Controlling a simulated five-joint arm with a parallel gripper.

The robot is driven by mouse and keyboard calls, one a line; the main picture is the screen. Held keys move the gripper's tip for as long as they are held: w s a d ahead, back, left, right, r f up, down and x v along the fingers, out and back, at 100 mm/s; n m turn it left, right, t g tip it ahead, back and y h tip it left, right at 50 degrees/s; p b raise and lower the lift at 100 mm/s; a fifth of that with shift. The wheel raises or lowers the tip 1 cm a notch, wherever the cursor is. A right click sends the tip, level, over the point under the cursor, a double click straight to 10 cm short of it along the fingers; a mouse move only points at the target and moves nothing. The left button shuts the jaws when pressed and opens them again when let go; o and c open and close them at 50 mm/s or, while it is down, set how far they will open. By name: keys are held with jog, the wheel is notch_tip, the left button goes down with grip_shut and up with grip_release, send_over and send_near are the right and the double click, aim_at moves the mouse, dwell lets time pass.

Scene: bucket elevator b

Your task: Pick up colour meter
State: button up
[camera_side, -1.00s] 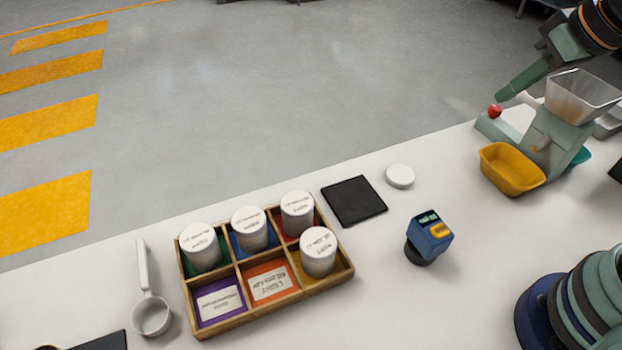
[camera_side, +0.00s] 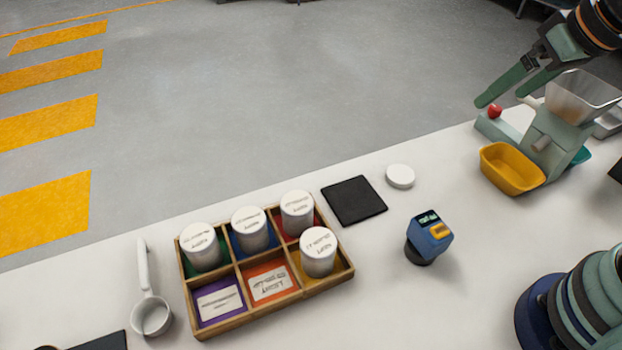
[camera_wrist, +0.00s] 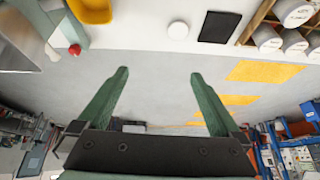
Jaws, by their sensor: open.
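The colour meter is most likely the small blue handheld device (camera_side: 430,237) with a dark screen, a yellow-orange button and a dark round base. It stands on the white table right of the middle in the side view. It is not in the wrist view. My gripper (camera_side: 502,98) is at the upper right in the side view, raised near the hopper machine and well away from the device. Its two green fingers also show in the wrist view (camera_wrist: 158,75), spread apart with nothing between them.
A wooden tray (camera_side: 262,312) holds several white-lidded jars. A black pad (camera_side: 354,201) and white disc (camera_side: 400,176) lie behind the device. A hopper machine (camera_side: 553,140) with a yellow bin (camera_side: 511,168) stands at right. A white scoop (camera_side: 151,315) lies left. Table around the device is clear.

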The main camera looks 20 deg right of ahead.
jog(key=s+a+f+m+g, duration=0.1)
jog(key=a+f+m+g, duration=0.25)
jog(key=a+m, duration=0.3)
jog(key=m+g, duration=0.2)
jog(key=m, duration=0.9)
send_over(433, 226)
jog(key=d, duration=0.1)
notch_tip(433, 226, down, 5)
jog(key=f, duration=0.6)
jog(key=shift+w, duration=0.2)
jog(key=shift+a+f, duration=0.1)
jog(key=shift+f, duration=2.8)
jog(key=shift+c, duration=0.3)
grip_shut()
